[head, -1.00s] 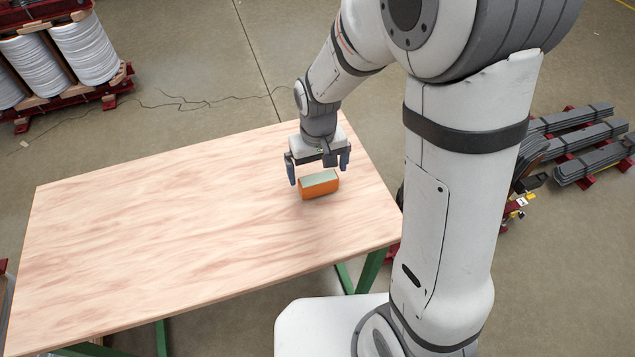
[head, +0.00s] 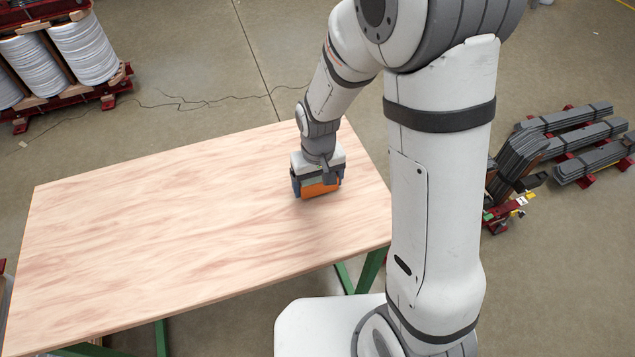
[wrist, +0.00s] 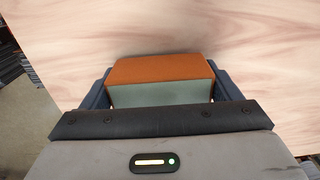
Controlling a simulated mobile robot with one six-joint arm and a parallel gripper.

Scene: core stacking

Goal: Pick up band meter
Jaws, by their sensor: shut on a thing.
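The band meter (head: 320,188) is an orange box with a pale grey-green face. It is on the wooden table (head: 150,225) near the far right end. My gripper (head: 318,184) is down over it, with one finger on each side, shut on it. In the wrist view the band meter (wrist: 160,68) shows its orange side and part of its pale face (wrist: 160,96) between the two dark fingers. The gripper body hides the rest. Whether its underside touches the table I cannot tell.
The rest of the tabletop is bare. White spools (head: 82,50) on a red rack stand on the floor at the back left. Stacks of grey bars (head: 590,145) lie on the floor at the right.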

